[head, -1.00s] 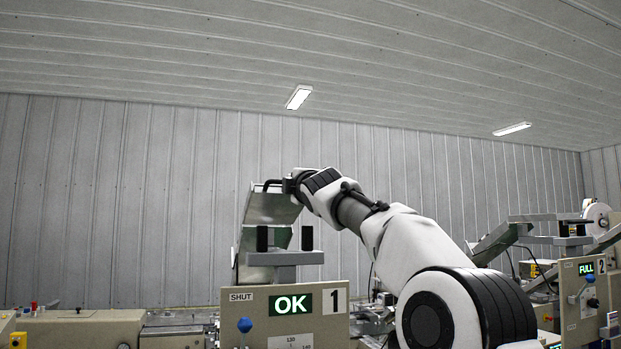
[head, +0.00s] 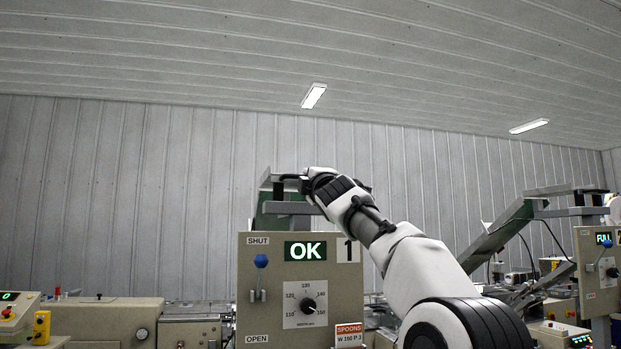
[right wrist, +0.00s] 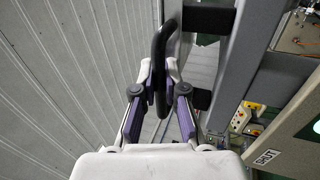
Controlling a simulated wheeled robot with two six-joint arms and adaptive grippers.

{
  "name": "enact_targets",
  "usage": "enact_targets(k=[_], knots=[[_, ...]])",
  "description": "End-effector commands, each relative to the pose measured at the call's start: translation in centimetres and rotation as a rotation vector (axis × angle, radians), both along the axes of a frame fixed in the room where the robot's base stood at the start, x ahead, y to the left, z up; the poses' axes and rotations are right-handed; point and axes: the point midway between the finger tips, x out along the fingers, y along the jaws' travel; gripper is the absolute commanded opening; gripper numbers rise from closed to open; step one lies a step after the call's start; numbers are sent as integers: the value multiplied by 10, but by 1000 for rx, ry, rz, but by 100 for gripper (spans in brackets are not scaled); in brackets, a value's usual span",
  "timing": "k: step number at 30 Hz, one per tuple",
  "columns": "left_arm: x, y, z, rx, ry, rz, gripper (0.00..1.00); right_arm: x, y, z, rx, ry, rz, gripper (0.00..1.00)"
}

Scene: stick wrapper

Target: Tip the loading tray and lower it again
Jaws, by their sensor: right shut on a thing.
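The loading tray (head: 265,181) shows in the head view as a narrow grey edge above the control panel of machine 1. Most of it is hidden behind the panel and a grey bracket, so I cannot tell its exact tilt. My right gripper (head: 292,181) is at the tray's upper right. In the right wrist view, my right gripper (right wrist: 158,78) is shut on a black curved handle (right wrist: 161,52), which runs between its purple-lined fingers. My left gripper is in neither view.
The control panel (head: 300,275) shows a lit OK, a blue-knobbed lever (head: 261,262) near SHUT and a dial. A second machine's panel (head: 598,262) reading FULL stands at right. Beige equipment (head: 95,320) is low at left. Space above the tray is clear.

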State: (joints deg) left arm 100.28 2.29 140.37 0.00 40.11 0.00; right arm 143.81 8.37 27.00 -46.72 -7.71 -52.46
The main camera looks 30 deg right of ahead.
Motion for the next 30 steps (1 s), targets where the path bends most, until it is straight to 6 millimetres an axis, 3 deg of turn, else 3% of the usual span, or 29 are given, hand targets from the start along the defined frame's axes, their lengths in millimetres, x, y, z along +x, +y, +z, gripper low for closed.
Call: enact_targets(k=[8,9,10,30], knots=[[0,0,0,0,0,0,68,1,-1,-2,2,5,-1,0],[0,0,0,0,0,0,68,1,-1,-2,2,5,-1,18],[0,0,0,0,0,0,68,1,-1,-2,2,5,-1,23],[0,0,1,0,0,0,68,0,0,1,0,1,0,23]])
